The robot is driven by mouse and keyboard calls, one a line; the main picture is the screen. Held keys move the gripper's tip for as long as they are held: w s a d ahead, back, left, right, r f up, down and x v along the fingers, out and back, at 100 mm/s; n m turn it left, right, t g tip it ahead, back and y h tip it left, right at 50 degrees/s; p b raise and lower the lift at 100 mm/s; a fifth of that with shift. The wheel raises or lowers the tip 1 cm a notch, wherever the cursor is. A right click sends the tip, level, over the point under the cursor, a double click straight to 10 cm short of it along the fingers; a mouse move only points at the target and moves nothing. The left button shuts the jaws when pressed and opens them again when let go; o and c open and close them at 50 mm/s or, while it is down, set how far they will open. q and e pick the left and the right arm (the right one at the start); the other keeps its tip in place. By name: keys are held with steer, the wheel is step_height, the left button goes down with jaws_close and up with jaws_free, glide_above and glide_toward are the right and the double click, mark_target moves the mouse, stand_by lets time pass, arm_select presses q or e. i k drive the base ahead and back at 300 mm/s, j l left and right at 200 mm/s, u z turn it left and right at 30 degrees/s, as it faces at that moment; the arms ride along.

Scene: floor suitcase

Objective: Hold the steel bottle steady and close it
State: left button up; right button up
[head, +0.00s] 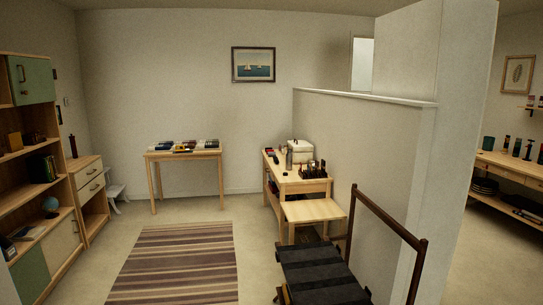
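A slim grey upright cylinder, which looks like the steel bottle (289,159), stands on the small wooden desk (291,187) against the half wall. It is far off and small, so I cannot tell whether its top is open or closed. A cap cannot be made out for certain among the small items on the desk. Neither of my grippers is in view.
A white box (300,150) and dark bottles (313,168) share the desk. A low wooden table or bench (313,210) stands before it.

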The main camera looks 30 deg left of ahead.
mark_target(290, 157)
steer(key=i+j+u, duration=0.3)
steer(key=i+j, duration=3)
steer(key=j, duration=0.15)
steer(key=i+j+z, duration=0.1)
steer(key=i+j, duration=0.2)
steer(key=i+j+z, duration=0.1)
steer(key=i+j, duration=0.2)
steer(key=i+j+z, duration=0.1)
steer(key=i+j, duration=0.2)
steer(key=i+j+z, duration=0.15)
steer(key=i+j, duration=0.15)
steer(key=i+j+z, duration=0.1)
steer(key=i+j, duration=0.15)
steer(key=j, duration=0.2)
steer(key=i+j+z, duration=0.1)
steer(key=i+j, duration=0.15)
steer(key=j, duration=0.15)
steer(key=i+j+z, duration=0.1)
steer(key=i+j, duration=0.15)
steer(key=j, duration=0.15)
steer(key=i+j+z, duration=0.1)
steer(key=j, duration=0.3)
steer(key=i, duration=0.1)
